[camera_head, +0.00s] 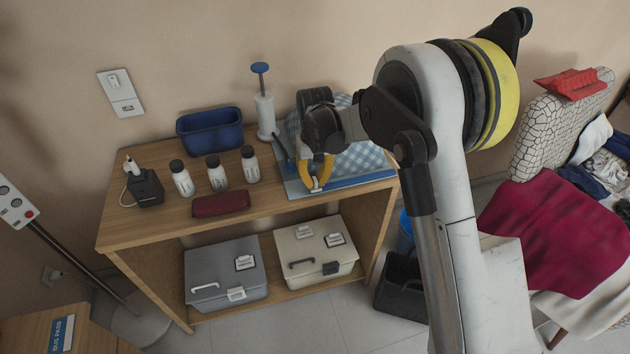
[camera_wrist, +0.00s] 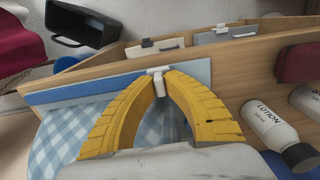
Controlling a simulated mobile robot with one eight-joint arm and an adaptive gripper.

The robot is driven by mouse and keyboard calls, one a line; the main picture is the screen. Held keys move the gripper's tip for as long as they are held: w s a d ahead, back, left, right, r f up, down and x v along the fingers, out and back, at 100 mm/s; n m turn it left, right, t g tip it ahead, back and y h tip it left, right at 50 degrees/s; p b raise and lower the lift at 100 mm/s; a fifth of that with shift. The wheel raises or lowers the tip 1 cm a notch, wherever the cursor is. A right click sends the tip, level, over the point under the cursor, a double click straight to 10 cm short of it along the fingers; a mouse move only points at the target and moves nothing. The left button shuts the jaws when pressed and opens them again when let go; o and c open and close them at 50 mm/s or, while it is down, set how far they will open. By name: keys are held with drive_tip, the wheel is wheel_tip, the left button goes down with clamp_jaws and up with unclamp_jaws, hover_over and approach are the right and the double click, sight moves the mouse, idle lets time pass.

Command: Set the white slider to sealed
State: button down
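A clear flat bag holding blue-and-white checked cloth (camera_head: 358,158) lies on the wooden shelf top, with a blue strip (camera_head: 357,182) along its front edge. The white slider (camera_wrist: 158,84) sits on this strip, near its left end in the head view. The strip is deep blue on one side of the slider and pale grey-blue on the other. My gripper (camera_head: 317,185) reaches down at the front edge. Its yellow fingertips (camera_wrist: 159,76) are closed together around the slider, which shows between them in the wrist view.
A white hand pump (camera_head: 265,116) with a blue knob stands left of the bag. Several lotion bottles (camera_head: 217,173), a maroon pouch (camera_head: 220,204), a blue bin (camera_head: 210,130) and a black charger (camera_head: 146,188) stand farther left. Two lidded boxes (camera_head: 226,272) fill the lower shelf.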

sight(390, 172)
drive_tip(key=w+d, duration=0.2)
drive_tip(key=d, duration=0.5)
drive_tip(key=w+d+p, duration=0.1)
drive_tip(key=w+d, duration=0.1)
drive_tip(key=d, duration=0.6)
drive_tip(key=w+d, duration=0.2)
drive_tip(key=d, duration=0.6)
drive_tip(key=shift+w, duration=0.25)
drive_tip(key=c, duration=1.5)
unclamp_jaws()
drive_tip(key=shift+d, duration=0.1)
wheel_tip(390, 172, up, 12)
drive_tip(key=shift+r, duration=0.1)
